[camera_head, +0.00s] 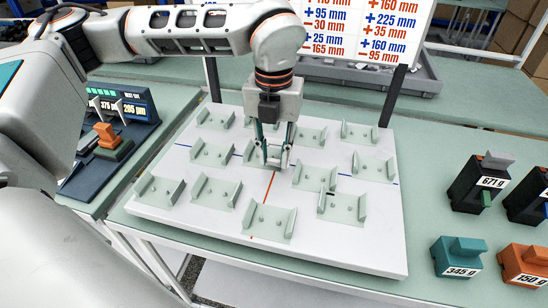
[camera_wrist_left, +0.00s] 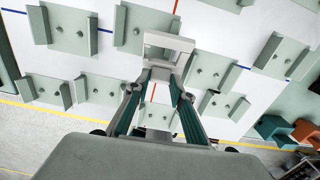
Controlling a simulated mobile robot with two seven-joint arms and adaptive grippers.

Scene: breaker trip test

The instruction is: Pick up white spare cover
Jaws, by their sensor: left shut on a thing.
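My left gripper (camera_head: 274,158) points down over the middle of the white board (camera_head: 350,235), among the pale green cradles. It is shut on a small pale, frame-like piece, which looks like the white spare cover (camera_wrist_left: 168,40); in the left wrist view it shows at the fingertips of my left gripper (camera_wrist_left: 163,76). In the head view the fingers partly hide the piece, and I cannot tell whether it touches the board. My right gripper is not in view.
Several pale green cradles (camera_head: 265,222) stand on the board. To the right are a black block marked 671 g (camera_head: 478,188), a teal one (camera_head: 458,258) and an orange one (camera_head: 525,265). A gauge stand with an orange block (camera_head: 106,134) is at left. A sign (camera_head: 345,30) stands behind.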

